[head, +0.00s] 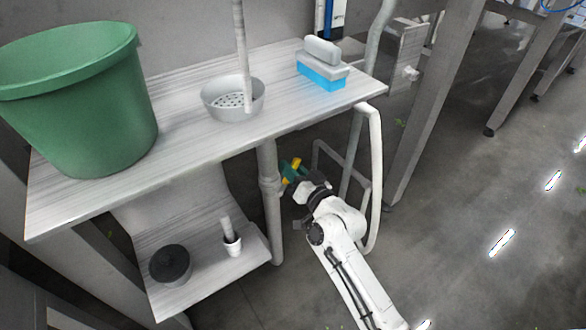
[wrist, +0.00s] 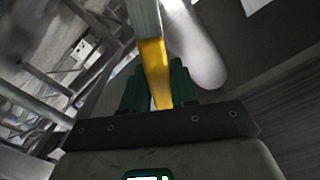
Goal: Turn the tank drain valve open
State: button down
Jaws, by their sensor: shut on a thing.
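The drain valve's yellow handle (head: 292,170) shows beside the grey vertical pipe (head: 269,190) under the bench. My gripper (head: 291,172), with green fingers, is at the handle. In the wrist view the yellow handle (wrist: 155,72) lies between the green fingers (wrist: 157,88), and my gripper is shut on it. The handle looks tilted in the head view. The valve body is mostly hidden behind my gripper, so I cannot tell how far it is turned.
A green tub (head: 85,110), a grey strainer bowl (head: 233,100) and a blue-and-grey brush (head: 321,66) stand on the bench. A white bent pipe (head: 376,180) stands close right of my arm.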

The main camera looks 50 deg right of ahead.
jog(key=shift+f, duration=0.1)
jog(key=c, duration=1)
grip_release()
jog(key=shift+o, duration=0.2)
jog(key=v, duration=1.1)
jog(key=shift+w, duration=0.1)
jog(key=shift+c, duration=0.2)
